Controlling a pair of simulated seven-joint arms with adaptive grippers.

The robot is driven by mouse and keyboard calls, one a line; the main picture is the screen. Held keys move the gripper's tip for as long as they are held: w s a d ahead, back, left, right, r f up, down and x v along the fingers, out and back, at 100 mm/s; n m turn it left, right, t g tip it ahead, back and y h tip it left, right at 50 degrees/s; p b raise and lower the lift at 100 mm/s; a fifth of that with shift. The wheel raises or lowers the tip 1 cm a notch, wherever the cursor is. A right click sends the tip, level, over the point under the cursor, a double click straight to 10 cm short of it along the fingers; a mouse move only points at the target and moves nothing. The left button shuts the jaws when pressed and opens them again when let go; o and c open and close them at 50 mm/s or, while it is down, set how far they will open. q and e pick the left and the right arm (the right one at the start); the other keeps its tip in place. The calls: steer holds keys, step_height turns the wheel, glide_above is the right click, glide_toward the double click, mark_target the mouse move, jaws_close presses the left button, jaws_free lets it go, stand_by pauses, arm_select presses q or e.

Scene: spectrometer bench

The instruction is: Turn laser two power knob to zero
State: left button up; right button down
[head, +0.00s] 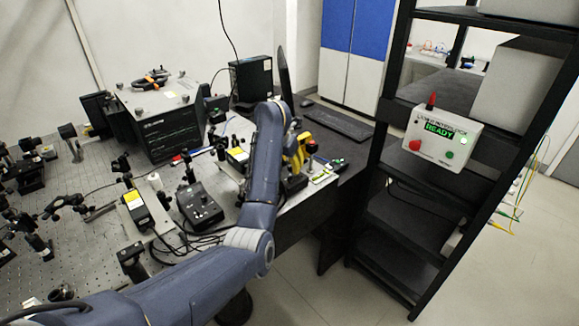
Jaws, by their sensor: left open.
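My left arm reaches in from the bottom left and bends down over the bench's right end. My left gripper (293,176) is there, small and partly hidden by my own forearm, beside yellow and black parts; it is open, and I see nothing held in it. A black control box (200,207) with small knobs sits left of the arm. Two boxes with yellow labels, one at the front (139,210) and one farther back (238,156), stand on the bench. I cannot tell which knob is laser two's power knob or read its setting. My right gripper is out of view.
The perforated optical bench (95,255) carries several mounts and cables at left. A large black instrument (165,130) stands behind. A keyboard (338,123) lies at the back. A black shelf rack on the right holds a status box (443,137) reading READY. Open floor lies between.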

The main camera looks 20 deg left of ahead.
arm_select(q)
steer(key=shift+w+f, duration=0.2)
steer(key=shift+f, duration=0.3)
jaws_close()
stand_by(0.3)
